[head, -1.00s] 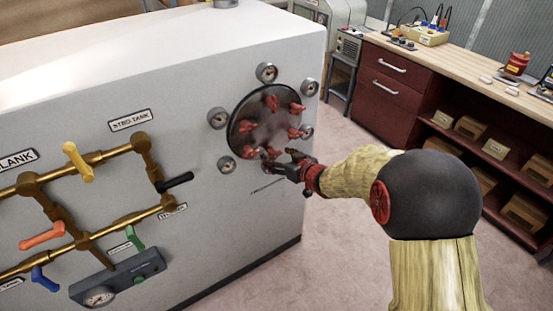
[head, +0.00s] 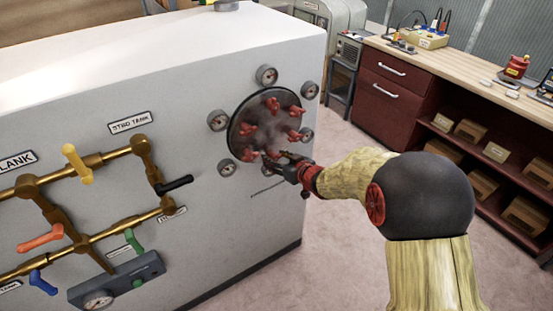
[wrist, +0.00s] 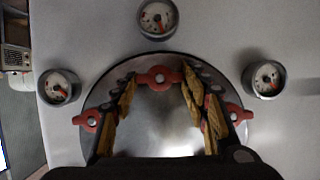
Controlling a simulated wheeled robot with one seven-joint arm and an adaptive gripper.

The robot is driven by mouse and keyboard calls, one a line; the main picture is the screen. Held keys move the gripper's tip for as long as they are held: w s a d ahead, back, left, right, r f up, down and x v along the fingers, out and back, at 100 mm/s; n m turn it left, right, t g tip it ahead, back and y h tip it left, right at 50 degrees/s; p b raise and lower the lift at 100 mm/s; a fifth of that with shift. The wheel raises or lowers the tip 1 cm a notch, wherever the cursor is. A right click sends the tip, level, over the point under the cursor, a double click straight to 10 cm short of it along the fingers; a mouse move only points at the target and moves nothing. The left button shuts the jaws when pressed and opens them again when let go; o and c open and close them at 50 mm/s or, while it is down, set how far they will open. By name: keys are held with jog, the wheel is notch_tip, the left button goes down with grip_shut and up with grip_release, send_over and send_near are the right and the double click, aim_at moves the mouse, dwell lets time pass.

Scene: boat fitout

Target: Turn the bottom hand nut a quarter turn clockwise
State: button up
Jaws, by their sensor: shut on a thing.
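The round metal cover plate (head: 262,124) is on the white cabinet's side and carries several red winged hand nuts. My gripper (head: 279,164) is at the plate's lower edge in the head view and hides part of the bottom nut there. In the wrist view my gripper (wrist: 159,82) has its two tan-padded fingers on either side of the bottom hand nut (wrist: 160,77), shut on its wings. The nut's wings lie about level across that view. Two neighbouring red nuts, left (wrist: 92,119) and right (wrist: 236,112), sit just outside the fingers.
Several round gauges ring the plate, such as the top one (head: 266,74); three show close to the fingers in the wrist view, one (wrist: 157,18) beyond the held nut. Brass pipes (head: 101,163) with coloured valve handles are at left. A workbench (head: 460,72) stands at right across open floor.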

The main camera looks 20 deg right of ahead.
jog(key=c, duration=0.3)
jog(key=shift+r+p, duration=0.1)
jog(key=shift+p, duration=0.75)
jog(key=m+p, duration=0.1)
jog(key=p, duration=0.3)
jog(key=shift+d+r+y, duration=0.15)
jog(key=shift+y, duration=0.25)
jog(key=m+y+p, duration=0.1)
jog(key=m+p, duration=0.1)
jog(key=p, duration=0.3)
jog(key=shift+d+y, duration=0.1)
jog(key=shift+y, duration=0.2)
jog(key=m+p, duration=0.1)
jog(key=m+y+p, duration=0.1)
jog(key=p, duration=0.1)
jog(key=shift+d+f+g, duration=0.1)
jog(key=shift+f+g, duration=0.1)
jog(key=shift+g, duration=0.1)
jog(key=m+y+p, duration=0.2)
jog(key=m+p, duration=0.1)
jog(key=shift+w+d+f+m, duration=0.1)
jog(key=shift+f+m, duration=0.2)
jog(key=m+y, duration=0.1)
jog(key=m, duration=0.1)
jog(key=m+t, duration=0.1)
jog(key=m, duration=0.1)
jog(key=shift+f+y, duration=0.2)
jog(key=shift+y, duration=0.2)
jog(key=shift+m, duration=0.3)
